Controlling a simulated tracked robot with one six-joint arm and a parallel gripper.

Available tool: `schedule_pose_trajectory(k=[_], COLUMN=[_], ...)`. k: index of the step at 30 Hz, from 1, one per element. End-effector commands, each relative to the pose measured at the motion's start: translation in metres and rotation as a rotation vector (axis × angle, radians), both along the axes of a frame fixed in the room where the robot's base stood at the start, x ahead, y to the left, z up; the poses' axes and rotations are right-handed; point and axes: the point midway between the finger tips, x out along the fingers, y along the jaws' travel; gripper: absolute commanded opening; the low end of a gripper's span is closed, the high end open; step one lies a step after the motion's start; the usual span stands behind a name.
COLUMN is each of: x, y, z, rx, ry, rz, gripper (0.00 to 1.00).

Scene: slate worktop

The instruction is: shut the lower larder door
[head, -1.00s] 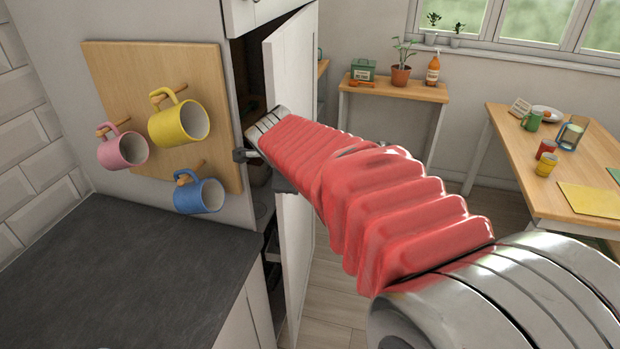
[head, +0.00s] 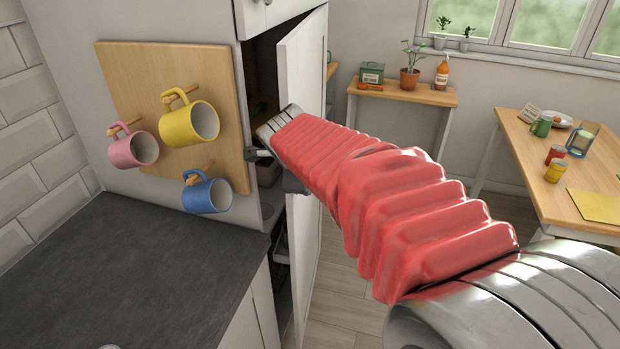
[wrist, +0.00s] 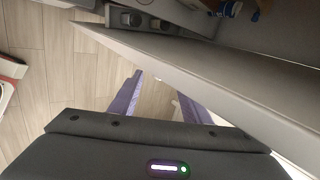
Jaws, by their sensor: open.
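The lower larder door (head: 305,75) is a white panel standing ajar on the tall white cabinet, with a dark gap at its left. My arm reaches across its face and hides its middle. In the wrist view, the door (wrist: 195,70) runs diagonally as a pale panel, close to the right finger of my gripper (wrist: 158,88). I cannot tell whether they touch. Shelf contents show dimly inside the larder.
A wooden board (head: 130,75) with yellow (head: 190,125), pink (head: 132,150) and blue (head: 207,195) mugs hangs on the cabinet side. A dark worktop (head: 120,270) lies below. A wooden table (head: 575,180) stands at the right. Floor (head: 345,270) is clear by the door.

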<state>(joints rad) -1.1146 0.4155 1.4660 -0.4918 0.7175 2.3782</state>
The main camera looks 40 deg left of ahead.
Motion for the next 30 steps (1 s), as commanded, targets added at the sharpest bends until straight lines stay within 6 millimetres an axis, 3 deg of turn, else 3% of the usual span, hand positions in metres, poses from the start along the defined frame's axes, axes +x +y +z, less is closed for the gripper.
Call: schedule_pose_trajectory(k=[21, 30], x=[-0.057, -0.063], y=[-0.04, -0.045], z=[0.089, 0.099], rx=[0.002, -0.001], ry=[0.0, 0.002], rz=[0.0, -0.001], gripper=[0.43, 0.43])
